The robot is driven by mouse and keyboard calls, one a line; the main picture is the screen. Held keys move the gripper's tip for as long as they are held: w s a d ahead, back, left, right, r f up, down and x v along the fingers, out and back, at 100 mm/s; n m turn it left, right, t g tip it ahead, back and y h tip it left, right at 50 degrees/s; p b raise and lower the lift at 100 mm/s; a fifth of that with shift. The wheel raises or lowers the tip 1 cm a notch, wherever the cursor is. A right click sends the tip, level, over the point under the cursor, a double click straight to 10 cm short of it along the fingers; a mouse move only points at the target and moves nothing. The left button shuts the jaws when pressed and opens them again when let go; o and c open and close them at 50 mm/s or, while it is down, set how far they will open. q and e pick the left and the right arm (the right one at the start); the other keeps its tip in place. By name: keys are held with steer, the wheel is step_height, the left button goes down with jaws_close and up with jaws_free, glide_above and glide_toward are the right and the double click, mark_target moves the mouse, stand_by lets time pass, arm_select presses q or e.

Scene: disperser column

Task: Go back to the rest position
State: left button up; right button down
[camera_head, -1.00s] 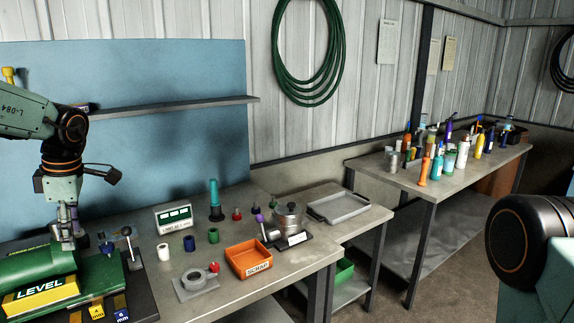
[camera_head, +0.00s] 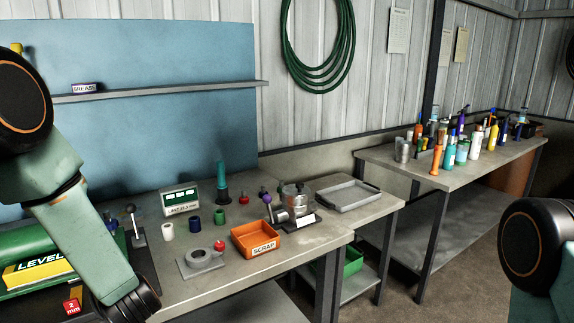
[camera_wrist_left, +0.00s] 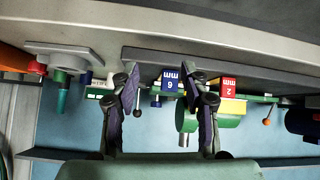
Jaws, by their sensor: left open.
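My left arm enters the head view at the left and slopes down to the bottom edge, covering part of the bench; its gripper is outside that view. In the left wrist view, which is upside down, my left gripper (camera_wrist_left: 163,82) has its two fingers spread wide with nothing between them. Behind the fingers are the blue 6 mm block (camera_wrist_left: 170,78) and the red 2 mm block (camera_wrist_left: 229,86). The green machine with the yellow LEVEL label (camera_head: 38,272) lies left of my arm. At the right edge only a link of my right arm shows; its gripper is not seen.
The bench holds an orange scrap bin (camera_head: 256,240), a grey ring fixture (camera_head: 201,260), a metal pot (camera_head: 297,200) and a grey tray (camera_head: 346,195). A shelf (camera_head: 170,91) runs along the blue panel. A second table (camera_head: 400,165) carries several bottles.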

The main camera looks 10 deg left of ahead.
arm_select(q)
steer(key=s+d+f+m+g+h+b, duration=0.1)
steer(key=s+d+f+m+h+b, duration=0.15)
steer(key=s+d+f, duration=0.4)
steer(key=s+d+f+m+g+h+b, duration=0.15)
steer(key=s+d+f+m, duration=0.25)
steer(key=s+f, duration=0.45)
steer(key=s+d+f+m+g+h+b, duration=0.1)
steer(key=s+d+f+g+b, duration=0.1)
steer(key=s+f, duration=0.4)
steer(key=s+d+f+m+g+h+b, duration=0.1)
steer(key=s+d+f+m+g+b, duration=0.1)
steer(key=s+f, duration=0.4)
steer(key=s+d+b, duration=0.1)
steer(key=s+b, duration=0.1)
steer(key=s, duration=0.2)
steer(key=shift+s+d+f+b, duration=0.15)
steer(key=shift+s+f+b, duration=0.2)
steer(key=shift+s, duration=0.05)
